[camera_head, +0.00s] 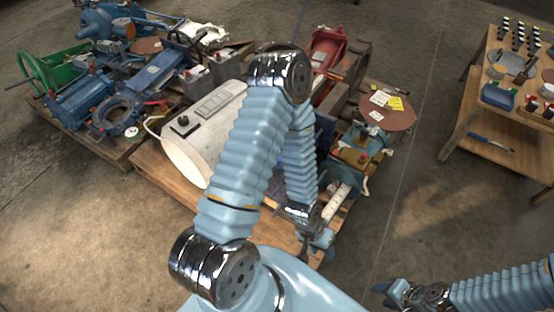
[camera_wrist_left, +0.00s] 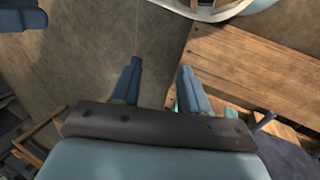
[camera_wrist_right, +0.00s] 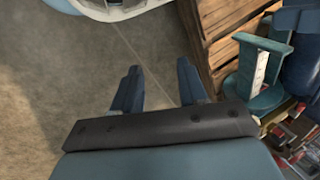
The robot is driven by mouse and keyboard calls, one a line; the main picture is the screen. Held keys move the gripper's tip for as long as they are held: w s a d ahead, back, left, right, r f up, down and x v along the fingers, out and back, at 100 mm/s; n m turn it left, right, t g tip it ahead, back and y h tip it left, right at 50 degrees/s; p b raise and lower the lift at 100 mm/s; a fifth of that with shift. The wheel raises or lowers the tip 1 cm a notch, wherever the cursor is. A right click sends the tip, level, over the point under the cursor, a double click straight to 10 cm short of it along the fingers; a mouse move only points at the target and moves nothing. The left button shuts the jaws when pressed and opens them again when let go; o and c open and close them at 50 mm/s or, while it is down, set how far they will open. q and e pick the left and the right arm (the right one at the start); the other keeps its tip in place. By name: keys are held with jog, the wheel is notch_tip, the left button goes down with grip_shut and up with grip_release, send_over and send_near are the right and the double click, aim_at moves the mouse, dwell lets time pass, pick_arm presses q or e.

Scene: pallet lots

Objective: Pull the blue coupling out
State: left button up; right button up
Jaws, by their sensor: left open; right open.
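My left gripper (camera_head: 307,242) points down at the front edge of the middle pallet (camera_head: 275,222). Its jaws (camera_wrist_left: 158,70) are open with only bare floor between them. A teal flanged spool with a white strip (camera_head: 335,207) lies close to its right; it also shows in the right wrist view (camera_wrist_right: 262,68). A dark blue part (camera_wrist_left: 284,150) sits on the pallet boards. I cannot tell which blue piece is the coupling; my left arm covers part of the load. My right gripper (camera_head: 384,294) is open and empty over the floor (camera_wrist_right: 158,75), right of the pallet.
A large cream housing (camera_head: 190,150), a red machine (camera_head: 327,50) and a brown disc with tags (camera_head: 388,110) crowd the middle pallet. Another pallet with blue machinery (camera_head: 80,98) stands left. A wooden table (camera_head: 472,110) stands right. The floor between is clear.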

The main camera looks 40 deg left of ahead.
pick_arm(q)
jog(key=w+a+r+n+b, duration=0.1)
jog(key=w+a+r+b, duration=0.2)
jog(key=w+a, duration=0.35)
notch_tip(320, 180, up, 17)
jog(key=n+y+b, duration=0.4)
jog(key=n+b, duration=0.1)
send_over(279, 158)
jog(key=shift+s+g, duration=0.1)
jog(key=shift+g, duration=0.2)
jog(key=shift+f, duration=0.15)
jog(key=shift+f+b, duration=0.45)
jog(key=shift+f, duration=0.3)
notch_tip(279, 158, down, 8)
jog(key=b, duration=0.5)
jog(key=shift+r+b, duration=0.25)
jog(key=shift+b, duration=0.15)
